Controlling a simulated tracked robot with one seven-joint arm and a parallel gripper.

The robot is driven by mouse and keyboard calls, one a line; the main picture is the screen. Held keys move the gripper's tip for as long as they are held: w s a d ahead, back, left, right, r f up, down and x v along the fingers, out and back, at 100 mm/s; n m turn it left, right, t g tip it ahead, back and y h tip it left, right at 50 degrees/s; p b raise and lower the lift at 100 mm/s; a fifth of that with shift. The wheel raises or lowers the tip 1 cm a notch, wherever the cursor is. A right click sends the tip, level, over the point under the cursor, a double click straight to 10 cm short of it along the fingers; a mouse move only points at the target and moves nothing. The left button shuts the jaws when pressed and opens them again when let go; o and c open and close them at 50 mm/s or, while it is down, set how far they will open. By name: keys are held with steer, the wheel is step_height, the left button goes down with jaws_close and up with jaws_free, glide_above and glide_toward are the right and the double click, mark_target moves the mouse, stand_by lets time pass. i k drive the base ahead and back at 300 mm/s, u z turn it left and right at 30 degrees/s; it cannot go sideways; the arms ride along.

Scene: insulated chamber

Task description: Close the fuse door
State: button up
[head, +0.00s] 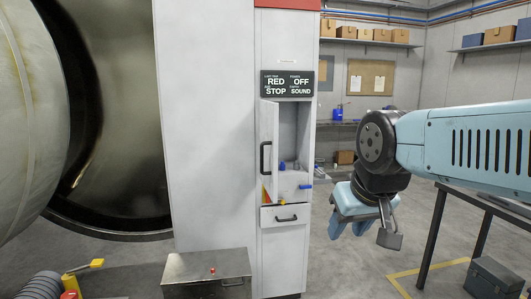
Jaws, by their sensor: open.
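The fuse door (269,128) is a narrow white panel with a black handle (264,158) on the tall white cabinet in the head view. It stands open, swung outward at the left side of the compartment (290,130), whose inside shows. Blue knobs and small red and yellow parts show low in the opening. My gripper (364,229) is to the right of the cabinet and lower than the door handle. It points down, its jaws are apart with nothing between them, and it appears clear of the door.
A sign panel (287,84) is above the compartment, and a drawer (284,215) with a black handle is below. A metal box (207,270) stands in front of the cabinet. A round chamber opening (120,120) is at left. A dark-legged table (480,205) is at right.

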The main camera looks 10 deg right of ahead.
mark_target(268, 111)
steer(key=u, duration=0.1)
steer(key=i, duration=1)
steer(key=z, duration=0.1)
